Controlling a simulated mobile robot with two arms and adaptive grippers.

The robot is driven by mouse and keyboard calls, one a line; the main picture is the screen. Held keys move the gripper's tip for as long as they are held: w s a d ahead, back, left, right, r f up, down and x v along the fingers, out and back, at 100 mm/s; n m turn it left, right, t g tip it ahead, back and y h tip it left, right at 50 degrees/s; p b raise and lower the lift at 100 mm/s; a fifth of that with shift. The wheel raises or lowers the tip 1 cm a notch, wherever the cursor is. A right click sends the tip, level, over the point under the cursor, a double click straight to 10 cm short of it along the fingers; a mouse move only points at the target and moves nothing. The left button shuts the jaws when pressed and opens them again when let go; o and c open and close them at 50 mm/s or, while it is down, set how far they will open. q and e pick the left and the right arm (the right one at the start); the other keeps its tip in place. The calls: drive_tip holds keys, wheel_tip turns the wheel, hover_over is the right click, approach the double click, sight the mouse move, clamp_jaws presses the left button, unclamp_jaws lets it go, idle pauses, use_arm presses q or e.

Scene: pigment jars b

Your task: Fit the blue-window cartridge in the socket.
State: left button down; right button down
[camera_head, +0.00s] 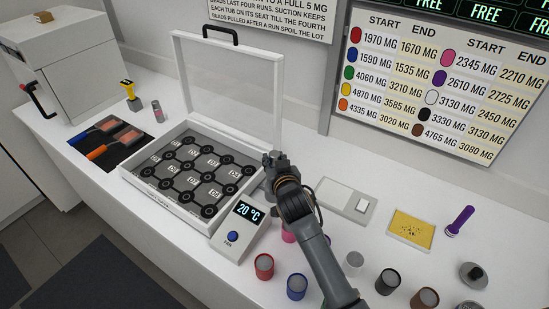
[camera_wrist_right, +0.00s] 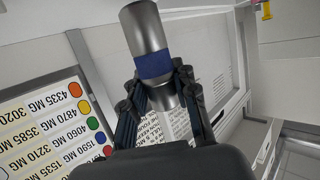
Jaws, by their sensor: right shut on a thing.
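My right gripper (camera_head: 274,163) is at the right rim of the white case, in front of its raised clear lid. In the right wrist view the gripper (camera_wrist_right: 160,98) is shut on a grey metallic cylinder with a blue band, the blue-window cartridge (camera_wrist_right: 148,32). The cartridge sticks out beyond the fingers, tilted in that view. In the head view I cannot make it out clearly from the gripper. I cannot identify the socket for certain in either view. My left gripper is not in view.
Several coloured jars, including a red one (camera_head: 264,266), stand in front. A small pink-banded cylinder (camera_head: 156,111) stands behind left.

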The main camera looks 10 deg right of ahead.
drive_tip(key=shift+f+b, duration=0.65)
drive_tip(key=shift+f, duration=0.65)
drive_tip(key=shift+p, duration=0.5)
idle(0.6)
drive_tip(key=shift+f+b, duration=1.75)
drive_tip(key=shift+f, duration=0.6)
drive_tip(key=c, duration=1)
unclamp_jaws()
drive_tip(key=shift+o, duration=0.2)
wheel_tip(320, 180, up, 10)
